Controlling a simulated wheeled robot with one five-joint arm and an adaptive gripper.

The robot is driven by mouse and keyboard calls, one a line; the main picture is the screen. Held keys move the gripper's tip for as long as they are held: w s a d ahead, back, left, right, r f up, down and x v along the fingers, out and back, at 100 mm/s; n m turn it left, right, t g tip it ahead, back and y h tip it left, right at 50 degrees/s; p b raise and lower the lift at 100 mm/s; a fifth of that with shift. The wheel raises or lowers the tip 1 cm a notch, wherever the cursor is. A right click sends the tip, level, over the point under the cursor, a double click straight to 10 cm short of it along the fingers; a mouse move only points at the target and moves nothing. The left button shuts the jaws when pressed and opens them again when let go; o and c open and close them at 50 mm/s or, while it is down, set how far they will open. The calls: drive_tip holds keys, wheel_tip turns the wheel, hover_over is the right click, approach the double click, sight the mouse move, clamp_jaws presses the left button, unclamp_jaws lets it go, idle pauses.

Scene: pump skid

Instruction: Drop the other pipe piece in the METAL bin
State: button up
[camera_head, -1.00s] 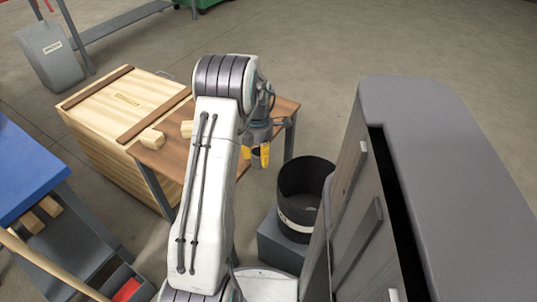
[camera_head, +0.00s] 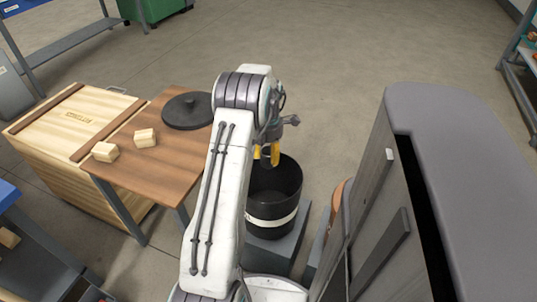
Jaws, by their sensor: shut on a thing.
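My gripper (camera_head: 266,155), with yellow fingertips pointing down, is at the far rim of a black round bin. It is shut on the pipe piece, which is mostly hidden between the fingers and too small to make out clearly. The black bin (camera_head: 284,188) is open at the top and has a pale band with markings too small to read, so I cannot tell if it says METAL. The bin stands upright on a grey block. My arm covers part of its left side.
A brown table (camera_head: 170,165) at left bears a round black lid (camera_head: 187,110) and two small wooden blocks (camera_head: 105,151). A wooden crate (camera_head: 70,125) stands beside it. A tall grey cabinet (camera_head: 450,150) rises close to the bin's right. Open floor lies beyond.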

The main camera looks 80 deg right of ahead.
sight(268, 165)
drive_tip(key=shift+f+b, duration=1.95)
drive_tip(key=shift+f, duration=0.8)
drive_tip(key=o, duration=1.3)
drive_tip(key=shift+r, duration=0.15)
wheel_tip(268, 165, up, 12)
drive_tip(key=shift+f, duration=0.1)
